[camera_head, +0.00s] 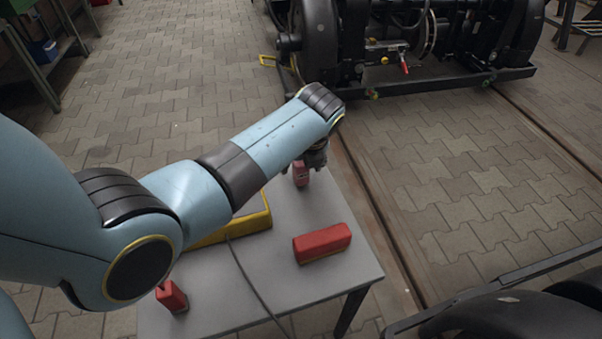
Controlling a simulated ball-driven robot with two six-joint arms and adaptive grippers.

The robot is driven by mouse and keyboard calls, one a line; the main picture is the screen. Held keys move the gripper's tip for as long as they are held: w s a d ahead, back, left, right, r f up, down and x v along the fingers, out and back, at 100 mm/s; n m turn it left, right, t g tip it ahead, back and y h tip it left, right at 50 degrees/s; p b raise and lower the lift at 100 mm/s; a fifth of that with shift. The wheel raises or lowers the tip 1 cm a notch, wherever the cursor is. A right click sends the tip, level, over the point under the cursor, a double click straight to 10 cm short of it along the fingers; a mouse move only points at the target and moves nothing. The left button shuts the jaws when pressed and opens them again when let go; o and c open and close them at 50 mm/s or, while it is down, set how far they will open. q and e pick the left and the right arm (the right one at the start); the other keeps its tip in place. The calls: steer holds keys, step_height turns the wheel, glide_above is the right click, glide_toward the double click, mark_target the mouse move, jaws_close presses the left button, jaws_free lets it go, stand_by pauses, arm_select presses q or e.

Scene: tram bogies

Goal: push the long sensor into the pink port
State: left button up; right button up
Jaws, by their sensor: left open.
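A long red block (322,243), likely the long sensor, lies on the grey table (262,280), right of its middle. A smaller red piece (300,174) stands near the table's far edge, and another small red piece (172,297) is at the near left. My left gripper (312,162) is open, at the far end of the table close to the small far red piece. The wrist and forearm partly hide it, so I cannot tell whether it touches that piece. I cannot make out a pink port. My right gripper is not in view.
A yellow-edged box (255,215) sits on the table, partly under my left arm, and a dark cable (248,281) runs from it to the near edge. A black bogie (400,45) stands beyond on rails. The table's near right is clear.

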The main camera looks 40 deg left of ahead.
arm_select(q)
steer(key=c, duration=1.2)
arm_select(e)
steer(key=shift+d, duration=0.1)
arm_select(q)
steer(key=shift+o, duration=0.2)
steer(key=shift+r, duration=0.15)
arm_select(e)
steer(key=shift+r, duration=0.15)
